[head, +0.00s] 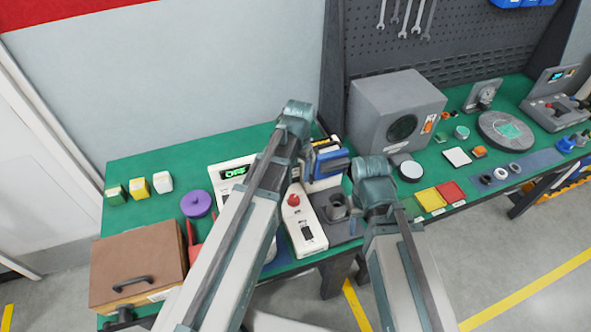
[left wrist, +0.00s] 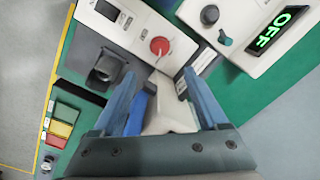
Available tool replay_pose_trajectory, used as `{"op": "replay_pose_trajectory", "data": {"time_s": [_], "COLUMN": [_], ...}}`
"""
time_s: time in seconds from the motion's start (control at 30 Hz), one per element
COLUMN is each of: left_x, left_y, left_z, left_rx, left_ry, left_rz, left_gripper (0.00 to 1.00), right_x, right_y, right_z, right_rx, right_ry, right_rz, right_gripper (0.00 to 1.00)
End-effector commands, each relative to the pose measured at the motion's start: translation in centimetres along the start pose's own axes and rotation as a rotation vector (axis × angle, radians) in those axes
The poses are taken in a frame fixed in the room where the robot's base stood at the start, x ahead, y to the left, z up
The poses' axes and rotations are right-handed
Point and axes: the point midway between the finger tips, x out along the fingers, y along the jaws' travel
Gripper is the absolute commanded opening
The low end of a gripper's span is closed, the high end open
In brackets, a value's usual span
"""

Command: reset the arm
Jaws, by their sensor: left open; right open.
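My left arm reaches up over the green bench in the head view.
A white unit with an OFF display (head: 235,172) sits left of the gripper. A grey box (head: 397,108) stands to the right, near yellow (head: 430,199) and red (head: 451,191) trays. A brown box (head: 138,262), a purple round piece (head: 196,204) and small blocks occupy the left.

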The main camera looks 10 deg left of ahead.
Motion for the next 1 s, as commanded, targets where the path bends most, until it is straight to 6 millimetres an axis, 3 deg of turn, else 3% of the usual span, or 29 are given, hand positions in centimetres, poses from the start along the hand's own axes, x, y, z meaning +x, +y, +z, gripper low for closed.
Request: {"op": "replay_pose_trajectory", "data": {"time_s": [0.2,0.43,0.6,1.0], "left_x": [0.2,1.3,1.6,1.5], "left_y": [1.0,9.1,12.5,13.2], "left_z": [0.7,7.3,10.8,11.4], "left_rx": [0.005,0.046,0.059,0.06], "left_ry": [-0.003,-0.035,-0.05,-0.055], "left_rz": [-0.002,-0.027,-0.048,-0.053], "left_gripper": [0.76,0.76,0.76,0.76], "right_x": [0.3,1.7,2.2,2.2], "right_y": [0.0,-0.2,-0.2,-0.2], "right_z": [0.0,-0.1,-0.1,-0.1], "right_rx": [0.0,0.001,0.001,0.001], "right_ry": [0.0,0.0,0.0,0.0], "right_rz": [0.0,0.0,0.0,0.0], "right_gripper": [0.5,0.5,0.5,0.5]}}
